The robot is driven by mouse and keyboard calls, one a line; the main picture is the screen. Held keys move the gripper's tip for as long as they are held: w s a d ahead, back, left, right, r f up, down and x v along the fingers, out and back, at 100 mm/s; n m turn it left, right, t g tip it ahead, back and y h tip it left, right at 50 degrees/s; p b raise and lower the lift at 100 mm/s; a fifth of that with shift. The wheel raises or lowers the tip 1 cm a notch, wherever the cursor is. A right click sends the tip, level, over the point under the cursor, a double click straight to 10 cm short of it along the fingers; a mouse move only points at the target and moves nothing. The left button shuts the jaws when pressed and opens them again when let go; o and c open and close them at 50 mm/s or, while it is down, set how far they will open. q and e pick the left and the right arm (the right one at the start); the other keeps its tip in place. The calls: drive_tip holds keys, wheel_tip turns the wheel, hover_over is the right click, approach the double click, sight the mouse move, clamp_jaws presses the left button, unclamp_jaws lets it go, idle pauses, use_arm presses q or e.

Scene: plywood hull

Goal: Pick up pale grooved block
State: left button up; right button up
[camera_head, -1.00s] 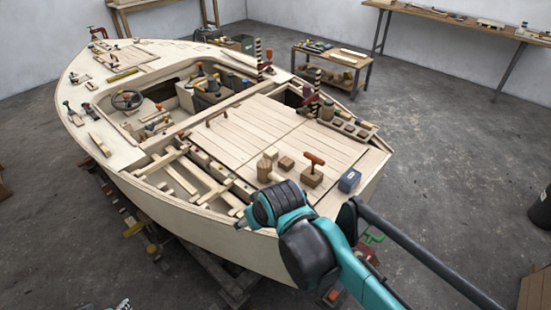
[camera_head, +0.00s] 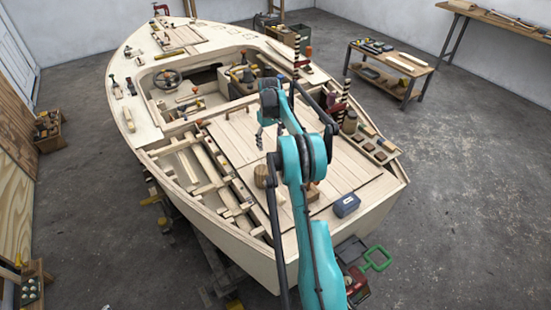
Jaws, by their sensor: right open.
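My right arm reaches over the hull's rear deck (camera_head: 345,150) from the bottom of the head view. Its gripper (camera_head: 260,139) hangs above the left part of the planked deck, open and with nothing seen between its fingers. A wooden block (camera_head: 261,177) stands on the deck just left of my forearm, nearer than the gripper and apart from it. Other blocks on the deck are partly hidden behind my arm. My left gripper is not in view.
A blue-grey box (camera_head: 346,205) sits at the deck's near right edge. A sectioned wooden tray (camera_head: 372,147) lies along the right edge. Open framing (camera_head: 205,170) lies to the left. A tool cart (camera_head: 390,70) stands apart.

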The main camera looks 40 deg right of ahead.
drive_tip(key=f, duration=0.1)
drive_tip(key=d+f, duration=0.1)
drive_tip(key=f, duration=0.1)
drive_tip(key=d+f, duration=0.1)
drive_tip(key=shift+s+f+b, duration=0.2)
drive_tip(key=shift+f+b, duration=0.05)
drive_tip(key=shift+b, duration=0.05)
drive_tip(key=f, duration=0.2)
drive_tip(key=f+b, duration=0.2)
drive_tip(key=f, duration=0.1)
drive_tip(key=shift+s+d+f, duration=0.2)
drive_tip(key=shift+d+f, duration=0.05)
drive_tip(key=shift+f, duration=0.1)
drive_tip(key=shift+r, duration=0.1)
drive_tip(key=c, duration=1.2)
